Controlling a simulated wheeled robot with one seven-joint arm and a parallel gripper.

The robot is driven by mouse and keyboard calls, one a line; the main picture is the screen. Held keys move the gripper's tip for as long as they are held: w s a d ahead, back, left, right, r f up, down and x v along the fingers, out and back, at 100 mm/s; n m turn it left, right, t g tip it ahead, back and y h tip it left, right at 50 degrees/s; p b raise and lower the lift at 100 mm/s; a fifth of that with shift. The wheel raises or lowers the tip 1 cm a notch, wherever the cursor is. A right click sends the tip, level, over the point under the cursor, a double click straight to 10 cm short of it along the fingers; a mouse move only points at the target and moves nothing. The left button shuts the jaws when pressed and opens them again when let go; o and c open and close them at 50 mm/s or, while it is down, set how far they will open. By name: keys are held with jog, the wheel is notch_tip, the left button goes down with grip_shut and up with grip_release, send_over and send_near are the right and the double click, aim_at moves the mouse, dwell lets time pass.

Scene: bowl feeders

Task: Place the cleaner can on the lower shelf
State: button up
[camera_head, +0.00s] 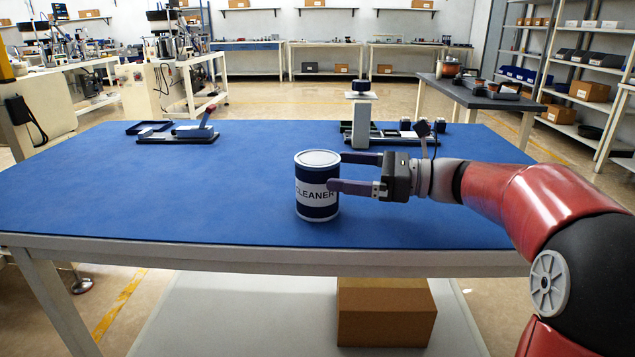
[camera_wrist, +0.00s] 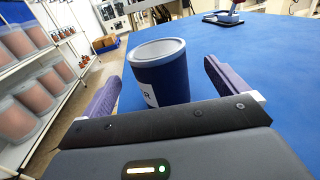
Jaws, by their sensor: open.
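The cleaner can (camera_head: 318,190) is dark blue with a white "CLEANER" label and a pale grey lid. It stands upright on the blue table top (camera_head: 150,195), near the front edge. My gripper (camera_head: 336,171) comes in from the right, its purple fingers open. In the head view one finger reaches behind the can and the other across its front. In the wrist view the can (camera_wrist: 160,75) stands between the two spread fingers, with gaps at both sides. The lower shelf (camera_head: 240,315) is the pale board under the table.
A brown cardboard box (camera_head: 386,312) sits on the lower shelf, at the right. The shelf left of it is clear. Small devices (camera_head: 180,133) and a grey post fixture (camera_head: 361,115) stand at the table's back. Steel racks (camera_head: 585,80) stand farther right.

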aim_at(317, 170)
jog(key=x, duration=0.6)
jog(key=shift+s+f, duration=0.15)
jog(key=shift+f, duration=0.25)
jog(key=c, duration=1.3)
jog(key=shift+c, duration=1.2)
jog(key=shift+r, duration=0.2)
